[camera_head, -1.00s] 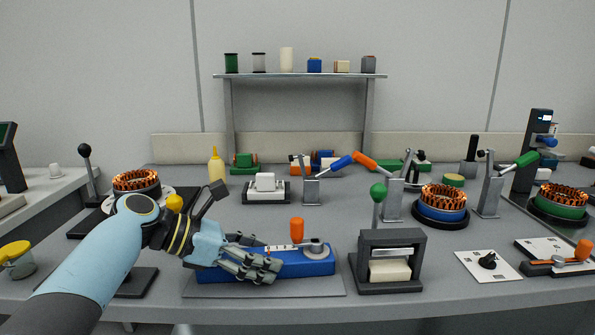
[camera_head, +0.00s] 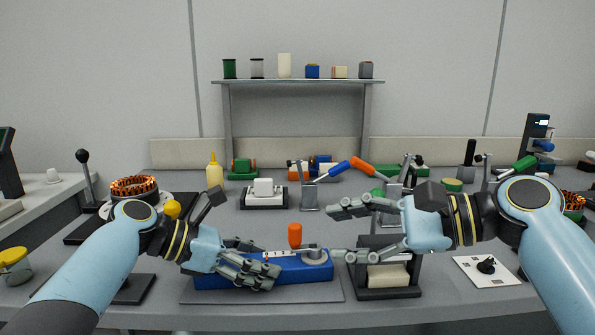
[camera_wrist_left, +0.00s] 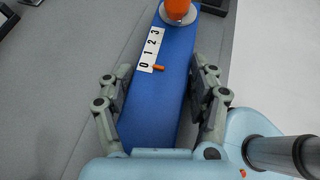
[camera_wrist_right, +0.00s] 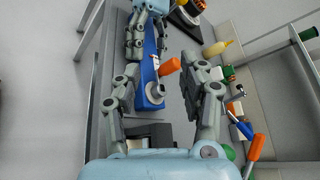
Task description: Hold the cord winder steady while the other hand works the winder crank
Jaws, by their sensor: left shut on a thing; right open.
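The cord winder is a long blue block (camera_head: 305,272) on a grey plate at the front middle of the bench. It has a white strip marked 0 to 3 (camera_wrist_left: 149,50) with a small orange pointer. An orange crank knob (camera_head: 295,235) stands upright by a grey hub (camera_head: 316,254) at its right end. My left gripper (camera_head: 254,264) is shut across the block's left part, one finger on each side in the left wrist view. My right gripper (camera_head: 338,230) is open and empty to the right of the knob, pointing left. The knob (camera_wrist_right: 169,67) lies beyond its fingertips in the right wrist view.
A dark box frame with a cream block (camera_head: 388,276) stands just below my right gripper. A green ball knob (camera_head: 378,193) is partly hidden behind that hand. Levers with blue (camera_head: 340,168) and orange handles stand behind.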

